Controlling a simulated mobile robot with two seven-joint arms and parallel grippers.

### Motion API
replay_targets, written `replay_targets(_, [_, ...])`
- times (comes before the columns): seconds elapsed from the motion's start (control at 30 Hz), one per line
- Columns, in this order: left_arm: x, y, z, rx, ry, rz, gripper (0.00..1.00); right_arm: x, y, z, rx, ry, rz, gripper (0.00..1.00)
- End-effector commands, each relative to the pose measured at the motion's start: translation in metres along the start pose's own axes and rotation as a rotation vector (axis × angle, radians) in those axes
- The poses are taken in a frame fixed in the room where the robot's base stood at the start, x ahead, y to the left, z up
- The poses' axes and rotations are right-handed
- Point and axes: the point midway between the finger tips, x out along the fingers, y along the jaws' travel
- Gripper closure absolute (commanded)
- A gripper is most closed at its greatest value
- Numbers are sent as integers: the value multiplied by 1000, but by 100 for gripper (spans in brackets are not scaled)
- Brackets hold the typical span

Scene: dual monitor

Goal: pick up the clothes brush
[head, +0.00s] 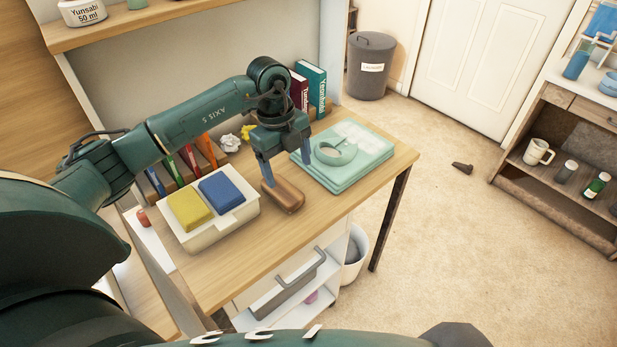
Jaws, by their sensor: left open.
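The clothes brush appears to be the brown wooden block (287,197) with rounded ends, lying on the wooden desk (238,265). My left gripper (287,168) points down at the brush's far end, with its blue-grey fingers apart. One finger overlaps the brush's left part in the picture; the other is to the right, near the green folder. I cannot tell if either finger touches the brush. Nothing is held between them. My right gripper is not in view.
Left of the brush is a white tray (212,237) with a yellow and a blue block. Right is a pale green folder stack (370,175) with a tape roll (334,152) on it. Books (313,88) stand behind. The desk in front of the brush is clear.

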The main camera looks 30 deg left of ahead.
Motion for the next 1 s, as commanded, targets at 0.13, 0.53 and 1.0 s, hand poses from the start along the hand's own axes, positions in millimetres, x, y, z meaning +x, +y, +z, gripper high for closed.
replay_targets(0.13, [-15, 7, 31, -92, -120, 42, 24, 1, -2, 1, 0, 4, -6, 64])
replay_targets(0.53, [46, 12, 42, -105, -132, 49, 24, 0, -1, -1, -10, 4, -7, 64])
replay_targets(1.0, [97, 15, 51, -105, -131, 48, 24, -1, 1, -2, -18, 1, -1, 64])
